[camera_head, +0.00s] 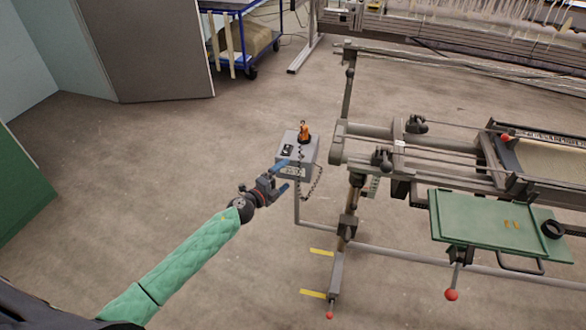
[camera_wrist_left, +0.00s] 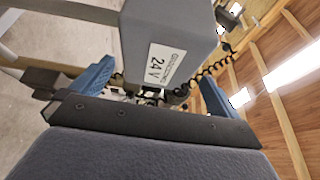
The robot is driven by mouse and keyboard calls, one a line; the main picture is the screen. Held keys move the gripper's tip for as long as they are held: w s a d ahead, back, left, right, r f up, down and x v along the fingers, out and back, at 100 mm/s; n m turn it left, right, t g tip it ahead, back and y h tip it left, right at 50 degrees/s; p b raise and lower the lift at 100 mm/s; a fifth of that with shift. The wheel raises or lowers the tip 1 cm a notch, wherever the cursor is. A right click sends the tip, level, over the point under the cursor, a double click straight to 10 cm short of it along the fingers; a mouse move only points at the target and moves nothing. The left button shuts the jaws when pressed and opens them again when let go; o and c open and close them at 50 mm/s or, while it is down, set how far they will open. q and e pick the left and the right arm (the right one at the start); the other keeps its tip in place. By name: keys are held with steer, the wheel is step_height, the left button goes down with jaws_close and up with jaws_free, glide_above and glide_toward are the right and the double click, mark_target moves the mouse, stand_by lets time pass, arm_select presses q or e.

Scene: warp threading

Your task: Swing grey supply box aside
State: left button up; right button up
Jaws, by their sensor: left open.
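The grey supply box (camera_head: 299,152) stands on a thin grey post beside the left end of the machine frame. An orange plug-like part and a dark coiled cord are on it. In the left wrist view the box (camera_wrist_left: 190,30) fills the upper middle, with a white label reading 24V. My left gripper (camera_head: 281,178) is at the near left side of the box, open. In the left wrist view its blue fingers (camera_wrist_left: 155,90) are spread, with the box's lower part between or just beyond them; I cannot tell whether they touch it. My right gripper is not in view.
The machine frame (camera_head: 395,165) extends to the right of the box. A green tray (camera_head: 480,225) with small parts and a black ring sits at its front. A blue cart (camera_head: 245,8) stands at the back. The floor left of the box is clear.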

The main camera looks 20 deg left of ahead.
mark_target(291, 171)
arm_select(q)
steer(key=shift+p+x, duration=0.35)
steer(key=shift+x, duration=2.35)
